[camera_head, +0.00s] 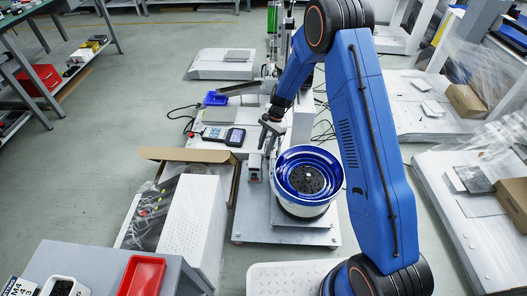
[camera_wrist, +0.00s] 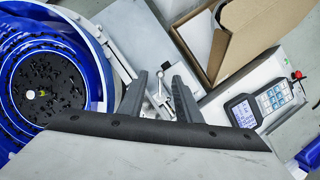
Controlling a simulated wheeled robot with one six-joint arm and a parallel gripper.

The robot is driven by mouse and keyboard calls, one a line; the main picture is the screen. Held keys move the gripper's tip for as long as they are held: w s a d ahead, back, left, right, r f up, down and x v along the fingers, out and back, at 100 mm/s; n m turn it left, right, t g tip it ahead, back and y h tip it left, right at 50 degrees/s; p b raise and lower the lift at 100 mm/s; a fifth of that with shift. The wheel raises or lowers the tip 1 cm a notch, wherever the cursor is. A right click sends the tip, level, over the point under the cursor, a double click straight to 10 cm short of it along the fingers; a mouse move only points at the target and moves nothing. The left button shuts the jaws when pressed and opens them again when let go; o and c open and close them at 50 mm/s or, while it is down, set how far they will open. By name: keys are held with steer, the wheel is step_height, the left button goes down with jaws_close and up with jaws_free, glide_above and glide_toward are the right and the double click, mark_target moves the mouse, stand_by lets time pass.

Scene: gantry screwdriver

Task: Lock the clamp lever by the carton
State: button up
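The clamp lever (camera_wrist: 160,98) shows in the wrist view as a small silver mechanism with a rounded end, seen in the gap between my fingers. It sits on a pale plate beside the open cardboard carton (camera_wrist: 216,58). In the head view the clamp (camera_head: 254,168) stands between the carton (camera_head: 232,180) and the blue bowl, small and partly unclear. My gripper (camera_wrist: 159,84) is open, its two dark fingers apart with nothing held. In the head view my gripper (camera_head: 270,132) hangs just above the clamp. I cannot tell if the fingers touch the lever.
The blue bowl feeder (camera_wrist: 82,70) with dark small parts stands close left of the fingers; it also shows in the head view (camera_head: 328,192). A keypad device with a screen (camera_wrist: 262,103) lies to the right. A white perforated box (camera_head: 195,225) and red tray (camera_head: 143,274) are front left.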

steer(key=shift+x, duration=1.15)
steer(key=shift+c, duration=0.7)
jaws_close()
steer(key=shift+s+d+n+g+h, duration=0.15)
steer(key=shift+d+n+g+h, duration=0.15)
steer(key=shift+n, duration=0.75)
steer(key=shift+s+d+n+g+h, duration=0.15)
steer(key=shift+d+n+g+h, duration=0.15)
steer(key=shift+n, duration=0.75)
steer(key=shift+o, duration=0.7)
jaws_free()
